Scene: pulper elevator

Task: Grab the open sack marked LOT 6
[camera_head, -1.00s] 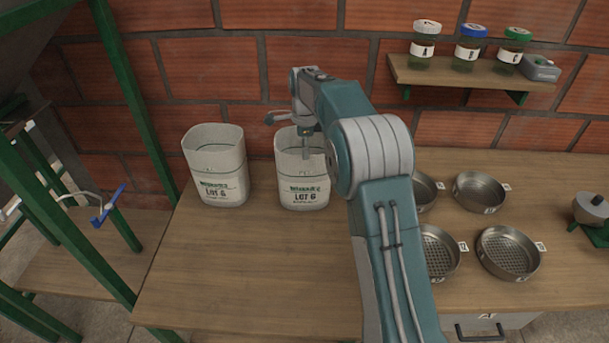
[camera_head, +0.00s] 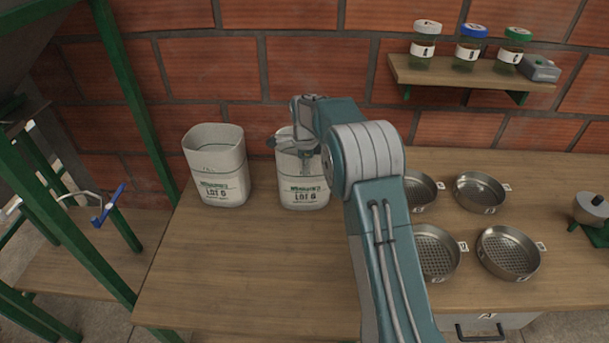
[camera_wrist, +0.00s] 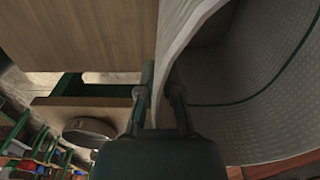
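Two open whitish sacks stand on the wooden table, and both look printed LOT 6: a left sack (camera_head: 222,188) and a right sack (camera_head: 303,196). My gripper (camera_head: 305,165) is at the mouth of the right sack, partly hidden by my arm and the sack. In the wrist view, the fingers of my gripper (camera_wrist: 160,100) straddle the sack's wall (camera_wrist: 177,32), one inside and one outside. A narrow gap shows between the fingers, so they look open around the wall. The left sack stands apart, untouched.
Several metal sieves (camera_head: 480,191) stand on the table to the right of my arm. A wall shelf (camera_head: 440,74) with labelled jars is above them. A green frame (camera_head: 135,95) stands at the left. The table front (camera_head: 250,270) is clear.

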